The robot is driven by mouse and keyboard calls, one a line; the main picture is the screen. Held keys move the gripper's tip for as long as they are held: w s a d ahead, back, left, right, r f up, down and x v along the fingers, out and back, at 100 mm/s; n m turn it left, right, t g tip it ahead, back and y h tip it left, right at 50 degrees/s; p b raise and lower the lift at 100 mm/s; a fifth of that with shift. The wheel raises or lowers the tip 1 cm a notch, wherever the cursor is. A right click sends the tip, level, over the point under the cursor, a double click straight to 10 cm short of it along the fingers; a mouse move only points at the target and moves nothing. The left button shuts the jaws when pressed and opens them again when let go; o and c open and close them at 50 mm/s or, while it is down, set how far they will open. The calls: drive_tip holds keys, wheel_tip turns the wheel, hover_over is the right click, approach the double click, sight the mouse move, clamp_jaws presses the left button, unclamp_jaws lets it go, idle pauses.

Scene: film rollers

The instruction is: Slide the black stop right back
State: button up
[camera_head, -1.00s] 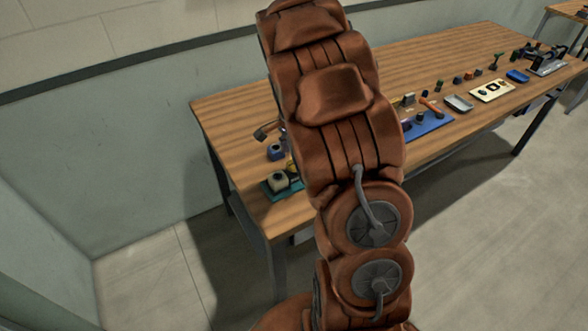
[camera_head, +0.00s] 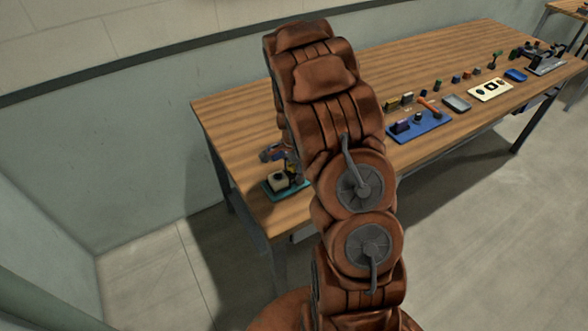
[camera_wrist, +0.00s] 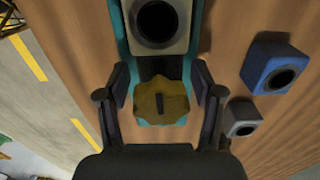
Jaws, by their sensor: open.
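A teal base (camera_wrist: 122,75) runs between my fingers in the wrist view. It carries a cream block (camera_wrist: 180,40) with a round dark hole and a brass-yellow lobed knob (camera_wrist: 174,95) with a short black bar on it. A dark part (camera_wrist: 158,66) lies between block and knob; I cannot tell whether it is the black stop or a slot. My gripper (camera_wrist: 159,92) is open, with one finger on each side of the knob and gaps between. In the head view the teal base (camera_head: 270,191) and cream block (camera_head: 277,181) stand at the table's near left corner, and my arm hides most of the gripper.
In the wrist view a blue block (camera_wrist: 262,58) and a grey block (camera_wrist: 237,113), both with holes, stand right of the base. On the table (camera_head: 235,110), a blue board (camera_head: 430,124), a grey tray (camera_head: 456,103) and a cream plate (camera_head: 480,94) lie further right.

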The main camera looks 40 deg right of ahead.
drive_tip(key=shift+f, duration=0.1)
drive_tip(key=shift+c, duration=0.4)
clamp_jaws()
